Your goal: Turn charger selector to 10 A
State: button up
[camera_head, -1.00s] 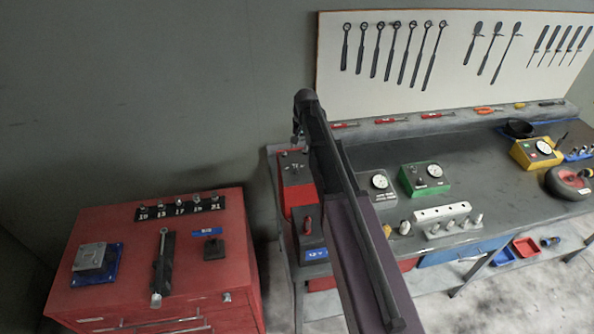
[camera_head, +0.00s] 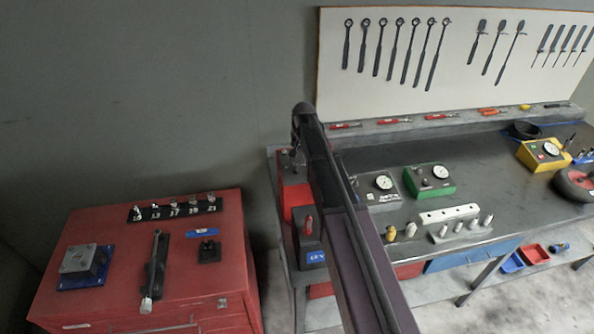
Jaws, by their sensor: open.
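A red box, seemingly the charger (camera_head: 296,196), stands at the left end of the workbench. My arm hides much of it, and its selector and scale cannot be made out. My gripper (camera_head: 293,153) shows small and partly hidden at the far end of my arm, just above the red box. Its jaws are open, and nothing is seen between them. I cannot tell whether it touches the box.
A dark battery (camera_head: 311,240) with a red terminal stands in front of the red box. Gauge boxes in grey (camera_head: 384,187), green (camera_head: 430,181) and yellow (camera_head: 545,153) are on the workbench (camera_head: 480,200). A red tool cabinet (camera_head: 110,222) stands left, across a gap.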

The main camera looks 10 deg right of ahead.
aim_at(297, 166)
jog(key=shift+w+a+f+b, duration=0.1)
jog(key=shift+a+f+b, duration=0.1)
jog(key=shift+f+b, duration=1.6)
jog(key=shift+f, duration=0.2)
grip_shut()
